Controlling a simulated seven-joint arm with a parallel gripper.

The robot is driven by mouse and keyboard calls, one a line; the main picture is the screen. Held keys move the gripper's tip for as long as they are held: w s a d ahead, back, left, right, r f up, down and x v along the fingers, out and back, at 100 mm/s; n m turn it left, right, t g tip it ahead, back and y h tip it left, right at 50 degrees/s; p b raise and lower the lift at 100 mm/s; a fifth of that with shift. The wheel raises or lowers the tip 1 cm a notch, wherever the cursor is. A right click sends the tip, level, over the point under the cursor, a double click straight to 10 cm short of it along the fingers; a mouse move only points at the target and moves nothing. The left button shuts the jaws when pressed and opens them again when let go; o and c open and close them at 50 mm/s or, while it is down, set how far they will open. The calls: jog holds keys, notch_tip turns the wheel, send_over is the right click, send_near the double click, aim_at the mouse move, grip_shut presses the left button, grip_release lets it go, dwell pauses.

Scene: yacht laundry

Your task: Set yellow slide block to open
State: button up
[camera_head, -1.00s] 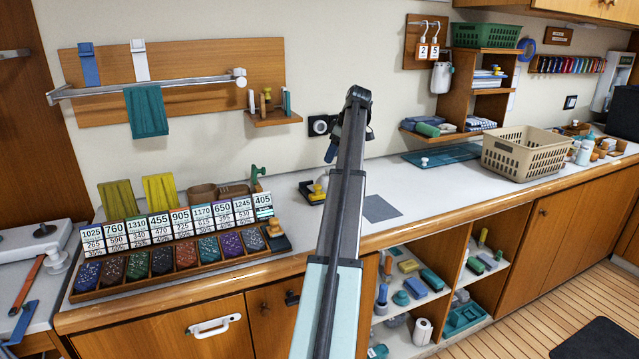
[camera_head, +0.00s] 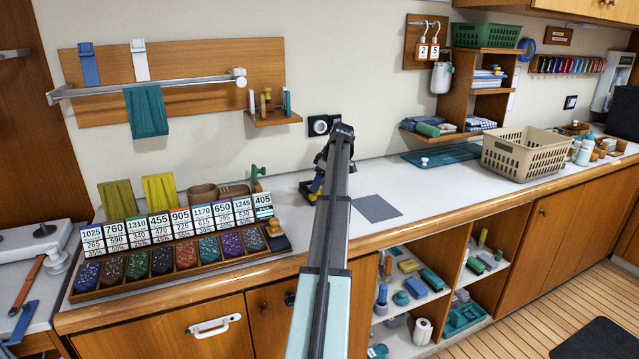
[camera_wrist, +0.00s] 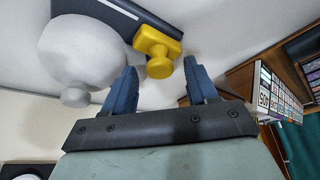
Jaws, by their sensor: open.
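The yellow slide block (camera_wrist: 157,48) has a round knob and sits on a dark rail or base (camera_wrist: 105,12) with a pale edge, seen in the wrist view. A small yellow part of it shows in the head view (camera_head: 315,186), mostly hidden by my arm. My gripper (camera_wrist: 160,82) is open in the wrist view, its two blue fingers pointing toward the block. The knob appears between the fingertips; I cannot tell whether they touch it. In the head view my gripper (camera_head: 322,163) is low over the counter, partly hidden behind the wrist.
A white rounded object with a knob (camera_wrist: 85,55) stands close to the left finger. The rack of numbered cards (camera_head: 180,235) is left of my arm, and it shows right in the wrist view (camera_wrist: 275,92). A grey square (camera_head: 377,208) lies on clear counter (camera_head: 420,190).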

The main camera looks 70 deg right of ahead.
grip_shut()
dwell(0.6)
